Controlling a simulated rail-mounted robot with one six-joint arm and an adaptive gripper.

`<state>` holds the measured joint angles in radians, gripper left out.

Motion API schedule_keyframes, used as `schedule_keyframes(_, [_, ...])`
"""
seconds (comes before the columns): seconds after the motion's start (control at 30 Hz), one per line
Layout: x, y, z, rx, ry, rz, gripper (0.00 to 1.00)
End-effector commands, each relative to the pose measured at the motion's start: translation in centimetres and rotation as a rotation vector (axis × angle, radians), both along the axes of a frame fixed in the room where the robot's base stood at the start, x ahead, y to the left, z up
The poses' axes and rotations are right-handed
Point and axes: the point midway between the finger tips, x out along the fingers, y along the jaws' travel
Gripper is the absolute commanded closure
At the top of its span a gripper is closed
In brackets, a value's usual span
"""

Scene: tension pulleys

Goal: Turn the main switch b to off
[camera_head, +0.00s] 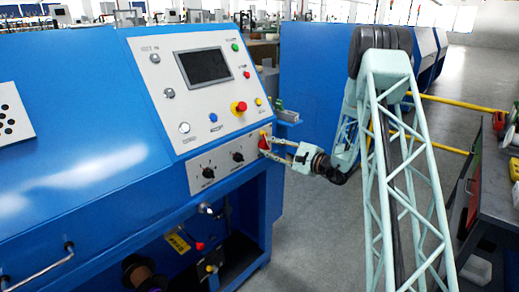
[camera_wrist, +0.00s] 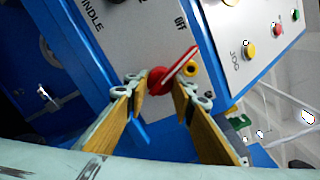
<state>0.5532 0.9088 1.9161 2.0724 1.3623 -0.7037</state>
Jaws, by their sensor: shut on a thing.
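The main switch (camera_head: 264,140) is a red rotary knob on a yellow base, at the right end of the lower panel strip in the head view. In the wrist view the red knob (camera_wrist: 160,82) shows a white line along its handle, slanting up to the right. An "Off" label stands above it there. My gripper (camera_head: 270,145) reaches the knob from the right.
The sloped panel (camera_head: 205,85) above holds a dark screen (camera_head: 204,66), a red emergency button (camera_head: 239,107) and several small buttons. Two black knobs (camera_head: 208,172) (camera_head: 238,156) sit left of the switch. Open floor (camera_head: 315,225) lies right of the blue machine (camera_head: 80,120).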

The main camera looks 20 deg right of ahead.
Motion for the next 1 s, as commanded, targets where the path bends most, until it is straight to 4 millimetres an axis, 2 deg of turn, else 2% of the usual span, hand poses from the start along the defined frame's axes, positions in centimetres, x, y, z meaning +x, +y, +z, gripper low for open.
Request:
schedule_keyframes(0.13, [-0.15,-0.68,0.03,-0.01,-0.005,-0.007,0.96])
schedule_keyframes(0.5, [-0.17,-0.78,0.04,-0.012,-0.006,-0.009,0.96])
schedule_keyframes(0.53, [-0.17,-0.78,0.04,-0.012,-0.006,-0.009,0.75])
schedule_keyframes(0.67, [-0.17,-0.77,0.03,-0.012,-0.006,-0.009,0.64])
schedule_keyframes(1.0, [-0.23,-0.79,0.02,-0.012,-0.006,-0.009,0.63])
